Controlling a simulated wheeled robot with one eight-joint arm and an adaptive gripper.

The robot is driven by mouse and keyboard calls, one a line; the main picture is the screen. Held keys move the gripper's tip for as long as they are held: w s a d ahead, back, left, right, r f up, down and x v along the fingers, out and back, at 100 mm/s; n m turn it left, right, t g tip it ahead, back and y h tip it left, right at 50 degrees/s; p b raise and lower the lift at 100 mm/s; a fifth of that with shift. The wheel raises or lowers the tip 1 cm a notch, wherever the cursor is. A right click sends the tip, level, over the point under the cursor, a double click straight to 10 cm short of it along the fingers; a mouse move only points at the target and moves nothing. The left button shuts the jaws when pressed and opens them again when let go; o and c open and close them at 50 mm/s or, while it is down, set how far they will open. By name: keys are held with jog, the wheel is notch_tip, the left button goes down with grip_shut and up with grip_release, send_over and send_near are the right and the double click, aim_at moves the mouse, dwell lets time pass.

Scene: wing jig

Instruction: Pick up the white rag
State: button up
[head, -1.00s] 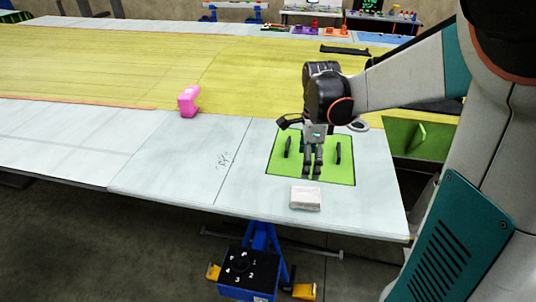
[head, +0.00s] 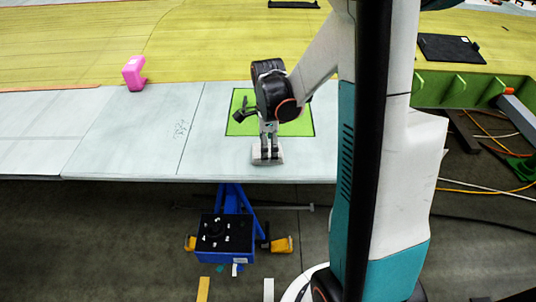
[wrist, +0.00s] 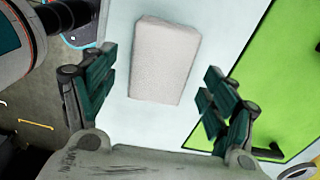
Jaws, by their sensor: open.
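The white rag (wrist: 165,60) is a folded, flat block lying on the pale wing panel. In the wrist view it lies ahead of my gripper (wrist: 160,90), roughly between the lines of the two fingers. My gripper is open and empty, with one finger to each side and clear space between them. In the head view my gripper (head: 267,155) is over the rag (head: 276,159) near the panel's front edge and hides part of it. I cannot tell the height of the fingertips above the panel.
A pink object (head: 134,73) stands to the left. A blue stand (head: 225,240) is below the panel's front edge. A green compartmented tray (head: 470,90) is at the right. The panel left of the rag is mostly clear.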

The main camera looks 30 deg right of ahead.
notch_tip(320, 180, down, 2)
jog(key=shift+f, duration=0.25)
jog(key=c, duration=1.1)
jog(key=shift+c, duration=0.2)
jog(key=shift+r, duration=0.2)
notch_tip(320, 180, up, 20)
jog(key=p, duration=0.2)
jog(key=shift+f+p, duration=0.15)
jog(key=shift+p, duration=0.15)
jog(key=o, duration=0.4)
jog(key=c, duration=0.3)
jog(key=shift+f, duration=0.1)
